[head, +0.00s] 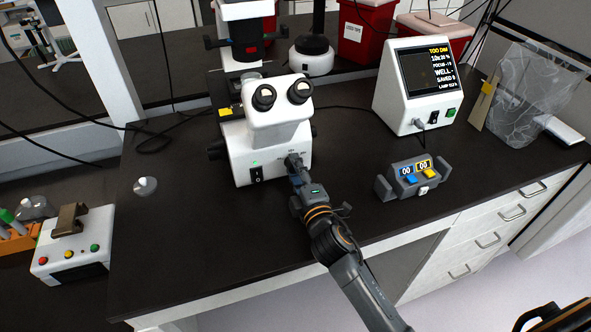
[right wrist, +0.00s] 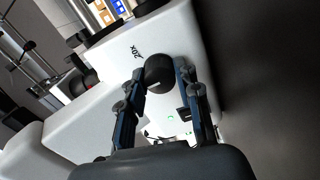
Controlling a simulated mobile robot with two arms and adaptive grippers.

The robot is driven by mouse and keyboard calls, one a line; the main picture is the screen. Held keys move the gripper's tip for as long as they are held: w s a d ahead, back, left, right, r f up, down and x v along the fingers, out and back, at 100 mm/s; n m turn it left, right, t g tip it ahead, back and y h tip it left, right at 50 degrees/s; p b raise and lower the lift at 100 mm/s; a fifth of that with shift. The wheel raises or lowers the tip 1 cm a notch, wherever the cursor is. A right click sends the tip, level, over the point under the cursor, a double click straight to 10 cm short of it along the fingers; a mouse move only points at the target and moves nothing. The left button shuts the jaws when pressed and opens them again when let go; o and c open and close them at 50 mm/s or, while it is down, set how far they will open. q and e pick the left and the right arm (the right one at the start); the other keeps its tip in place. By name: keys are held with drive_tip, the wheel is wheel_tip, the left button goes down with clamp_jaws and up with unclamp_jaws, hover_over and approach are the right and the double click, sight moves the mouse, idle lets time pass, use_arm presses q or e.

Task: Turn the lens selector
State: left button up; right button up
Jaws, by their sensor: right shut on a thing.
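The white microscope (head: 262,130) stands on the dark bench, with two black eyepieces on top. The lens selector is a round black knob (right wrist: 158,74) on its white body, beside a "20X" mark in the right wrist view. My right gripper (head: 292,165) reaches the lower front right of the microscope. In the right wrist view its two fingers (right wrist: 158,78) are shut on the knob, one on each side. In the head view the gripper mostly hides the knob.
A display box (head: 390,98) at the right reads "TOO DIM". A small grey counter unit (head: 411,179) with blue and yellow buttons sits right of my arm. A white device (head: 72,250) with coloured buttons stands at the left. The bench's front left is mostly clear.

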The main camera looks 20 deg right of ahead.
drive_tip(key=shift+m, duration=0.3)
idle(0.4)
drive_tip(key=o, duration=1.2)
drive_tip(key=shift+c, duration=0.2)
drive_tip(key=s, duration=1.2)
drive_tip(key=shift+d, duration=0.25)
